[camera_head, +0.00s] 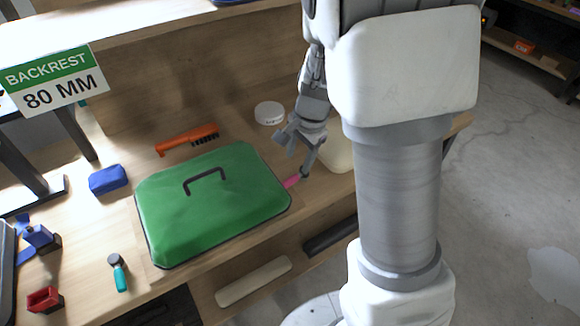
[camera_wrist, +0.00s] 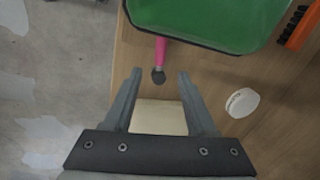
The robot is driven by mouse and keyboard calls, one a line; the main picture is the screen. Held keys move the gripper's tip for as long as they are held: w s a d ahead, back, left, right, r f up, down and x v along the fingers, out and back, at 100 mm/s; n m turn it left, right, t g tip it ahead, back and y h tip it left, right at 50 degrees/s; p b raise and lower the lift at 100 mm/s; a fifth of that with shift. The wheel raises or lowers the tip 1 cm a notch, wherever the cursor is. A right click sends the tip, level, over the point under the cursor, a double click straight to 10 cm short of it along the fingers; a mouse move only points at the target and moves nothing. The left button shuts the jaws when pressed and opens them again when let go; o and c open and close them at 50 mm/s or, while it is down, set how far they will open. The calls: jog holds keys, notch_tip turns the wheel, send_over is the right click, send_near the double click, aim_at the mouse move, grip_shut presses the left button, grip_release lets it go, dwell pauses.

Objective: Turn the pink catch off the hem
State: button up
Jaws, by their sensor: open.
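The pink catch (camera_head: 292,181) sits at the right edge of the green cover (camera_head: 165,215), close to its hem. In the wrist view the catch (camera_wrist: 161,54) shows as a pink bar with a dark round end, reaching out from the hem of the green cover (camera_wrist: 205,18). My gripper (camera_head: 293,160) is just right of the cover, near the catch. In the wrist view my gripper (camera_wrist: 158,74) is open, with the catch's dark end between its fingertips or just beyond them. I cannot tell whether they touch. A black handle (camera_head: 204,178) stands on the cover.
An orange brush (camera_head: 187,139) and a white round tin (camera_head: 269,113) lie behind the cover. A cream block (camera_head: 340,155) is right of my gripper. A blue pouch (camera_head: 108,179) and a teal-handled tool (camera_head: 119,272) lie left. The bench edge is close in front.

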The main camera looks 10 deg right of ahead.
aim_at(293, 178)
jog(key=f, duration=0.2)
jog(key=w+f+b, duration=0.1)
jog(key=f, duration=0.2)
jog(key=f+b, duration=0.1)
jog(key=f, duration=0.2)
jog(key=shift+w+a, duration=0.2)
jog(key=shift+a, duration=0.15)
jog(key=shift+c, duration=0.2)
grip_shut()
dwell(0.8)
